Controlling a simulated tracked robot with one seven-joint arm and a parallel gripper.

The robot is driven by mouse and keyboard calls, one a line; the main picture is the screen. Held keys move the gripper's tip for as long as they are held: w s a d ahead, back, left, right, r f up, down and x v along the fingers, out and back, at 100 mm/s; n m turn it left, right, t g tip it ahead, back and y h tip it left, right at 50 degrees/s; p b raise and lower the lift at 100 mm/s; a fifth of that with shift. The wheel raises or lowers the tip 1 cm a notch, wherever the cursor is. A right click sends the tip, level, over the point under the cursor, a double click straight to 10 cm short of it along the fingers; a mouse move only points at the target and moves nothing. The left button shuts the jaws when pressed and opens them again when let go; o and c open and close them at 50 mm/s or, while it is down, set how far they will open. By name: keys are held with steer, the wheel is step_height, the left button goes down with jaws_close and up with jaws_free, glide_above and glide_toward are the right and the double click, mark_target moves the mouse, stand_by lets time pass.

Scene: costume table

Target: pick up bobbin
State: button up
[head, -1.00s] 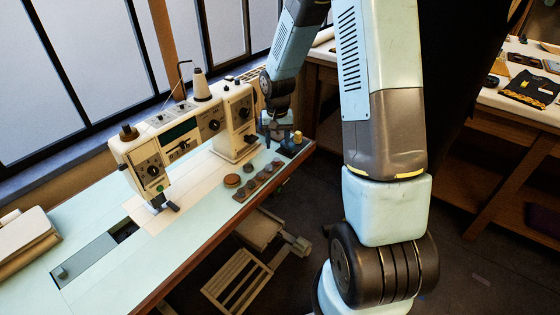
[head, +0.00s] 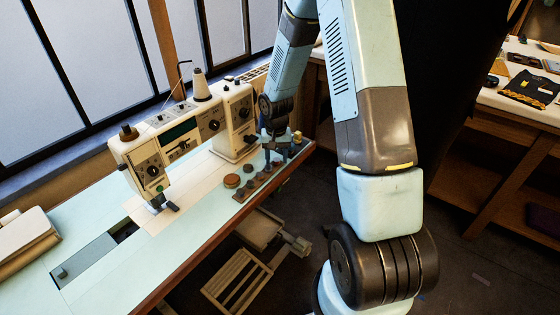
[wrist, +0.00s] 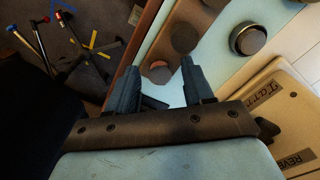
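Several small round bobbins lie in a row on a brown strip (head: 241,195) on the sewing table; one dark bobbin (wrist: 184,37) and a browner one (wrist: 157,72) show in the wrist view. I cannot tell which one is meant. My gripper (wrist: 160,63) is open and empty, pointing down above the right end of the strip. The browner bobbin appears between its fingertips in the wrist view; the height gap is not clear. In the head view my gripper (head: 278,150) hides part of the strip's far end.
A cream sewing machine (head: 180,135) with a thread cone (head: 201,86) stands close left of my gripper. A small yellow spool (head: 297,137) is just right of my gripper. The table's front edge is near.

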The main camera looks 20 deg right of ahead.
mark_target(277, 161)
jaws_close()
steer(key=shift+r, duration=0.1)
stand_by(0.3)
steer(key=shift+r, duration=0.2)
steer(key=r, duration=0.3)
steer(key=shift+s+r, duration=0.15)
steer(key=shift+s, duration=0.1)
steer(key=s+r, duration=0.9)
steer(key=s, duration=0.4)
steer(key=shift+s+a, duration=0.25)
steer(key=shift+a, duration=0.2)
